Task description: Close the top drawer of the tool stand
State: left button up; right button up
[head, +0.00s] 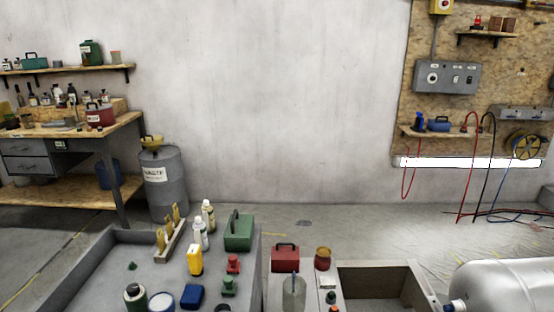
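The tool stand's pale top (309,303) shows at the bottom centre of the head view, with its lower part cut off by the picture's edge. A grey drawer (406,270) sticks out to the right of this top and stands open. Its inside looks empty where I can see it. Its near end is below the picture, and I cannot tell how many drawers lie beneath it. Neither of my grippers is in view.
A red toolbox (285,258), a brown jar (323,259) and a clear bottle (293,291) stand on the top. A grey tray bench (105,265) with several bottles is left. A silvery tank (505,284) lies right of the drawer. Floor behind is mostly clear.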

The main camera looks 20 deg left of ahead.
aim_at(99, 279)
jog(key=k+j, duration=0.1)
jog(key=j, duration=0.6)
jog(key=k+j, duration=0.1)
jog(key=j, duration=0.6)
jog(key=k+j, duration=0.1)
jog(key=j, duration=0.6)
jog(key=k+j, duration=0.1)
jog(key=j, duration=1.25)
jog(key=i+j, duration=0.15)
jog(key=j, duration=1.1)
